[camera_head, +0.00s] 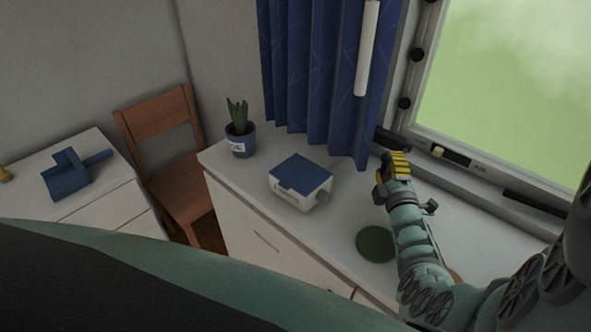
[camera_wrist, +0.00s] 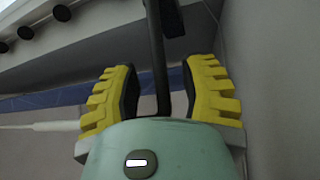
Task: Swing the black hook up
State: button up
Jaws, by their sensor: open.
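The black hook (camera_wrist: 156,50) shows in the wrist view as a thin dark bar running down from the top edge between my two yellow fingers. A thicker black piece (camera_wrist: 172,17) is beside its upper part. My gripper (camera_wrist: 163,85) is open, with one finger on each side of the bar and a gap visible to both. In the head view my gripper (camera_head: 395,166) is at the window's lower left corner. A dark bar (camera_head: 393,141) shows just above it against the window frame. The lower end of the hook is hidden behind my gripper's body.
Black knobs (camera_head: 417,55) line the window frame. A blue curtain (camera_head: 320,70) hangs left of my gripper. A blue-topped white box (camera_head: 300,182), a potted plant (camera_head: 239,128) and a dark green disc (camera_head: 375,244) are on the white counter (camera_head: 350,205). A wooden chair (camera_head: 170,155) stands left.

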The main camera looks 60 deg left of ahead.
jog(key=shift+c, duration=0.2)
grip_shut()
dwell(0.3)
